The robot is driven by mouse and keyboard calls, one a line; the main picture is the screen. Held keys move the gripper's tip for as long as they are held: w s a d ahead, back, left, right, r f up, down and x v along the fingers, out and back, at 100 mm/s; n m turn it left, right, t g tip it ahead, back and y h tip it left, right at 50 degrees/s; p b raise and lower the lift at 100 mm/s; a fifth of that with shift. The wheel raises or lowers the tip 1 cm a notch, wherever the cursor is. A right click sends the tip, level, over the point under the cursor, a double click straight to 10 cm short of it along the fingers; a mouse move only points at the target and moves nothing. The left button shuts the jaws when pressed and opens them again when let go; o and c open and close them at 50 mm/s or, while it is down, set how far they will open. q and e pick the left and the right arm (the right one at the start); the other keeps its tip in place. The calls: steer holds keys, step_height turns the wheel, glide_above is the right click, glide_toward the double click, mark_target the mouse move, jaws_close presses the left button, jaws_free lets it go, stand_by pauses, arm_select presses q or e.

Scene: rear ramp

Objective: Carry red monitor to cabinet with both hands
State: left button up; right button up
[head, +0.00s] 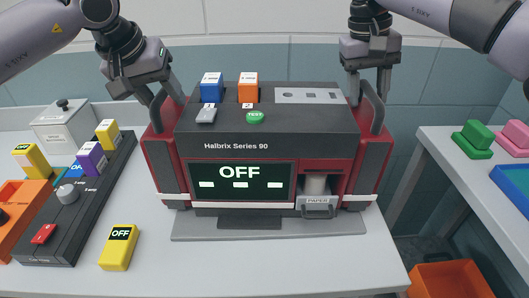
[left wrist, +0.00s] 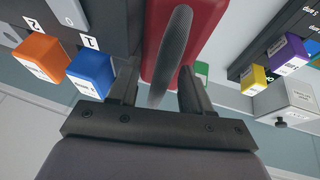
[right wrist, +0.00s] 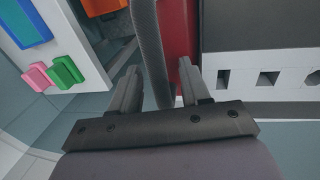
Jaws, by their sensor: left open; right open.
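The red monitor (head: 237,146) stands upright on a light table, with a dark top, red sides and a screen reading OFF. It has a dark handle on each side. My left gripper (head: 158,92) is open at the left handle; in the left wrist view the handle (left wrist: 172,55) lies between the open fingers (left wrist: 158,88). My right gripper (head: 371,82) is open above the right handle (head: 373,106); in the right wrist view the handle (right wrist: 150,50) passes between the open fingers (right wrist: 160,88). I cannot tell whether any finger touches. No cabinet is recognisable.
A dark strip (head: 105,190) with colored blocks lies left of the monitor, near a grey box (head: 62,125) and an orange tray (head: 22,200). A yellow OFF block (head: 120,248) stands in front. At right are another table (head: 450,170) and an orange bin (head: 450,280) below.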

arm_select(q)
steer(key=shift+c, duration=0.4)
arm_select(e)
steer(key=shift+c, duration=0.3)
arm_select(q)
jaws_close()
arm_select(e)
jaws_close()
